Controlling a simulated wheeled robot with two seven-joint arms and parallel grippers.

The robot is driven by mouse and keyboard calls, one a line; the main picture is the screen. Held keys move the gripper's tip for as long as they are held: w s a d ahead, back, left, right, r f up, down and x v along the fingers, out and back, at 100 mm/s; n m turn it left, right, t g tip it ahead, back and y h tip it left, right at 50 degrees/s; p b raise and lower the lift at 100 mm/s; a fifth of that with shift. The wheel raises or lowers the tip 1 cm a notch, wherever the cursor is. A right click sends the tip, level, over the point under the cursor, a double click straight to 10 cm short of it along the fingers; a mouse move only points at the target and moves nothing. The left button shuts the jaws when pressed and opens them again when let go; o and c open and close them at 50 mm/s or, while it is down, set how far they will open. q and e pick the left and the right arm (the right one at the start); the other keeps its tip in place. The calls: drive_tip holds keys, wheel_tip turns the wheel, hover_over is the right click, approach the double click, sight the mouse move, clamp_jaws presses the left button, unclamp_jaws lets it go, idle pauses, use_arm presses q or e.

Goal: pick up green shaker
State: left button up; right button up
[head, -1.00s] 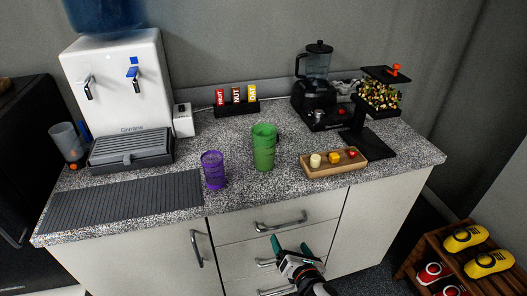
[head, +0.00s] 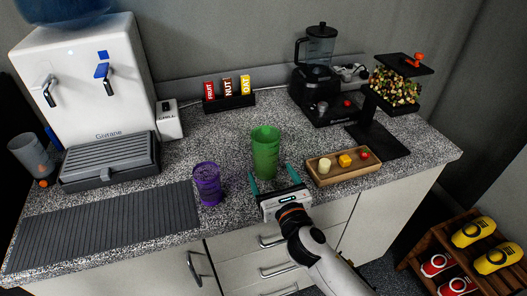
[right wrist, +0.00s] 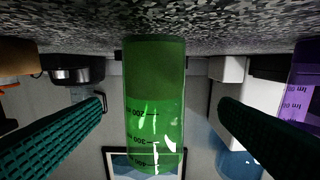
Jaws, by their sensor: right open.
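The green shaker (head: 265,150) stands upright on the speckled counter, right of the purple shaker (head: 207,183). In the right wrist view the green shaker (right wrist: 155,105) appears upside down, with measuring marks, in the gap between the two teal fingers. My right gripper (head: 270,180) is open, just in front of the green shaker near the counter's front edge. Its fingers point toward the shaker, one to each side, and do not touch it in the wrist view. The purple shaker (right wrist: 301,80) shows at the right edge of that view. My left gripper is not in view.
A wooden tray (head: 322,180) with small items lies close right of the gripper. A water dispenser (head: 95,85) and ribbed mat (head: 110,225) are at left. A bar rack (head: 229,103), blender (head: 318,80) and black stand (head: 380,139) are behind.

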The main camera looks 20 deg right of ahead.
sight(268, 165)
drive_tip(key=w, duration=0.3)
drive_tip(key=shift+w+r, duration=0.1)
drive_tip(key=shift+w, duration=0.45)
drive_tip(key=shift+w+p, duration=0.3)
drive_tip(key=shift+w, duration=0.05)
drive_tip(key=w, duration=0.3)
drive_tip(key=shift+w+d+r, duration=0.15)
drive_tip(key=shift+w+d, duration=0.05)
drive_tip(key=shift+w, duration=0.5)
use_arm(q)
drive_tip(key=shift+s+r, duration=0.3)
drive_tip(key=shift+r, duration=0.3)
use_arm(e)
drive_tip(key=shift+s, duration=0.1)
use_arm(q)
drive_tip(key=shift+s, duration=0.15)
use_arm(e)
drive_tip(key=c, duration=1.2)
